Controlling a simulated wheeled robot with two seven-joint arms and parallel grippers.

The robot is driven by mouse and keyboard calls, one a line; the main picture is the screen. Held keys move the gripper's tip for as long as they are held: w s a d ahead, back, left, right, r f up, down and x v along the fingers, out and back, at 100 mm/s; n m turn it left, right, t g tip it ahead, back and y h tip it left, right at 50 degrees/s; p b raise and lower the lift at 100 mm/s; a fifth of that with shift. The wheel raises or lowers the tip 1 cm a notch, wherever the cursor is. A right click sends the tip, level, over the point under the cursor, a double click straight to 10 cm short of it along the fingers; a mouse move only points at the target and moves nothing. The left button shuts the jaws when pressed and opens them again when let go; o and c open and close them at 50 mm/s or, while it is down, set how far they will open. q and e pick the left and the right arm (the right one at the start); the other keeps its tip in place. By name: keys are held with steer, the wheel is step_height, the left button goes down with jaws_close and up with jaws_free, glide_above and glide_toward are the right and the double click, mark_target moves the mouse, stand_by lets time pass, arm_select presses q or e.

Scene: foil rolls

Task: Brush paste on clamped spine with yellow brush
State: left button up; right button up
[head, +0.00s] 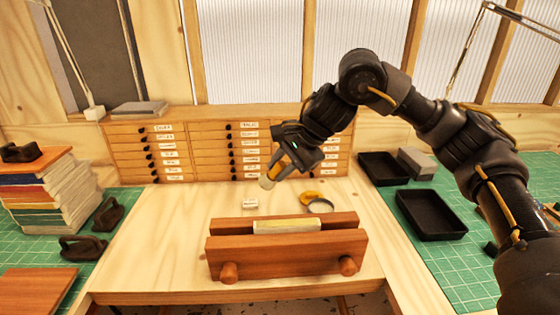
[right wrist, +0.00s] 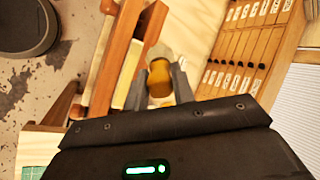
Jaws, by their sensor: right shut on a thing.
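My right gripper (head: 279,170) is shut on the yellow brush (right wrist: 160,80) and holds it in the air behind the press, left of its middle in the head view. The brush's pale end (head: 266,182) points down and left. A reddish wooden press (head: 285,257) stands on the pale table and clamps a book with a cream spine (head: 287,226) facing up. The press and spine also show in the right wrist view, left of the brush. A shallow round dish (head: 320,206) sits behind the press, beside a yellow round thing (head: 308,196). My left gripper is out of view.
A small white block (head: 250,203) lies behind the press. Wooden drawers (head: 205,152) line the back. Black trays (head: 431,214) lie on the right green mat. Stacked books (head: 45,195) and dark weights (head: 83,247) stand left. The pale tabletop beside the press is clear.

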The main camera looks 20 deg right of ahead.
steer(key=shift+w+f, duration=0.1)
steer(key=shift+f, duration=0.05)
steer(key=shift+f+b, duration=0.25)
steer(key=shift+b, duration=0.05)
steer(key=shift+f+b, duration=1.4)
steer(key=shift+f, duration=0.75)
